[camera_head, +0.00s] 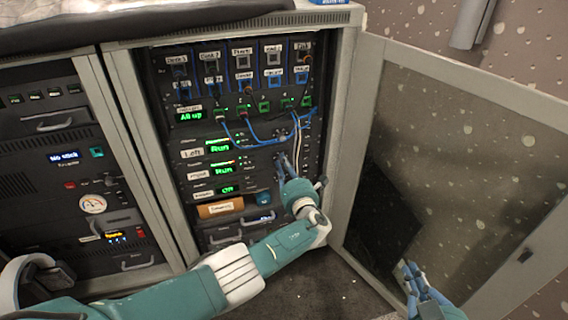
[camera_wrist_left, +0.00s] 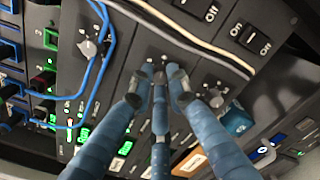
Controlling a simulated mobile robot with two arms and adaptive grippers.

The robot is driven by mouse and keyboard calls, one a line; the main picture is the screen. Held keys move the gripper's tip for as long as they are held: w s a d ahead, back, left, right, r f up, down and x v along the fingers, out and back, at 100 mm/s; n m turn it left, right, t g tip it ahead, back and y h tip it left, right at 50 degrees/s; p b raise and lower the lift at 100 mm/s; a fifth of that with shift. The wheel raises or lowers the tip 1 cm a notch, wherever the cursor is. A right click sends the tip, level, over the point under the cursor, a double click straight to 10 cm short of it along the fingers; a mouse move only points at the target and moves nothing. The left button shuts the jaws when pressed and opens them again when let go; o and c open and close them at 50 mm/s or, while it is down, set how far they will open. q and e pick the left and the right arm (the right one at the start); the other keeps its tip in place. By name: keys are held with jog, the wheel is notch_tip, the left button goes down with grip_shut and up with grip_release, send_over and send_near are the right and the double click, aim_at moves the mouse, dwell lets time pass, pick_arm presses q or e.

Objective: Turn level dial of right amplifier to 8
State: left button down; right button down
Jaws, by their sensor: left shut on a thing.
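The right amplifier (camera_head: 197,174) is a dark unit labelled "Right" with a green "Run" display, below the left amplifier (camera_head: 192,153). My left gripper (camera_head: 281,162) reaches into the rack at the right end of the right amplifier's row. In the left wrist view its fingertips (camera_wrist_left: 160,77) are closed around the middle dial of a row, which they mostly hide. The dial's pointer and setting cannot be read. A grey dial (camera_wrist_left: 88,48) shows on one side and another dial (camera_wrist_left: 213,97) on the other. My right gripper (camera_head: 416,277) is open and empty at the lower right.
Blue cables (camera_head: 262,142) and pale cables (camera_wrist_left: 190,38) hang across the panel close to the left gripper. On/off switches (camera_wrist_left: 252,37) sit beside the dials. The glass rack door (camera_head: 430,150) stands open on the right.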

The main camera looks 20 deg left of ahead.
pick_arm(q)
jog(key=shift+s+f, duration=0.1)
jog(key=shift+f, duration=0.15)
pick_arm(e)
jog(key=shift+s+f, duration=0.15)
jog(key=shift+f, duration=0.1)
pick_arm(q)
jog(key=c, duration=1.7)
grip_release()
jog(key=shift+o, duration=0.2)
pick_arm(e)
jog(key=shift+d, duration=0.1)
pick_arm(q)
jog(key=v, duration=1.2)
